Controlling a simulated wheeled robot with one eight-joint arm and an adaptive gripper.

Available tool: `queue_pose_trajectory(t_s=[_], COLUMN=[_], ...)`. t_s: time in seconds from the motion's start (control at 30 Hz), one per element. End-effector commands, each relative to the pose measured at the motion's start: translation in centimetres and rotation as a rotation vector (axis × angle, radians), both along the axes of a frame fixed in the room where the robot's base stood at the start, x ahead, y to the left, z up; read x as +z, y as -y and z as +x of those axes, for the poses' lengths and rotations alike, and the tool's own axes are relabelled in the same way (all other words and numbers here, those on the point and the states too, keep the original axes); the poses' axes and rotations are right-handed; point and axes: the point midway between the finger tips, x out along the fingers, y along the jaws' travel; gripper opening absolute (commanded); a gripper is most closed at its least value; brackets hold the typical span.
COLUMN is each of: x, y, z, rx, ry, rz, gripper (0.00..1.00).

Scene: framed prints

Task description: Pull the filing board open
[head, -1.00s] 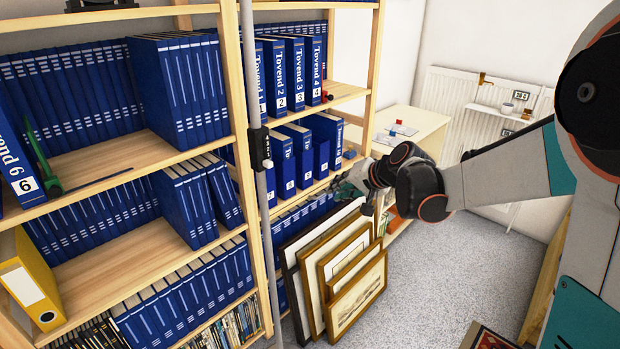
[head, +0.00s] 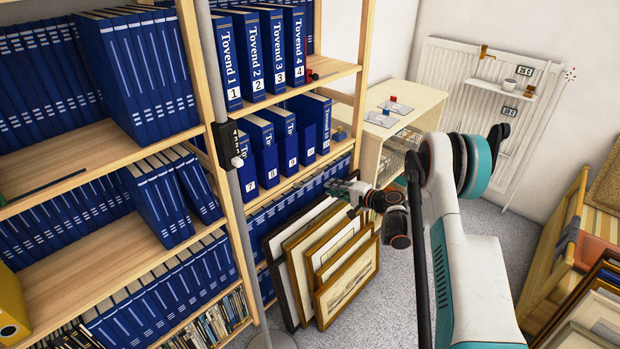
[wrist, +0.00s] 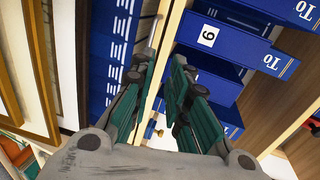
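My gripper (head: 350,190) is at the front of the wooden shelf, above the leaning framed prints. In the wrist view its two green-padded fingers (wrist: 163,78) stand apart with nothing held between them. A pale wooden shelf edge (wrist: 158,103) runs between the fingers, with a small brass knob (wrist: 159,131) on or beside it. This edge may be the filing board; I cannot tell for sure. It also shows under the numbered binders in the head view (head: 297,180). I cannot tell whether the fingers touch it.
Framed prints (head: 348,278) lean against the shelf below my gripper. A grey pole (head: 222,105) stands before the shelving. A pale table (head: 402,103) and a radiator (head: 466,85) are behind. More frames (head: 598,310) are at right. Grey floor is clear in between.

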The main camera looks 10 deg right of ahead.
Motion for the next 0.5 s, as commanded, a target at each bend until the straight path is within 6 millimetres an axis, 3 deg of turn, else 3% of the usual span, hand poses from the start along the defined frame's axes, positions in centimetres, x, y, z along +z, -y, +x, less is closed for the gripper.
queue_pose_trajectory(t_s=[0.1, 0.27, 0.5], x=[-1.8, -2.7, -3.5], y=[0.4, 0.5, -1.4], z=[-0.1, 0.1, 2.4], rx=[-0.009, -0.013, -0.010], ry=[0.008, 0.012, 0.012], rz=[0.038, 0.055, 0.057], gripper=[0.16, 0.16, 0.16])
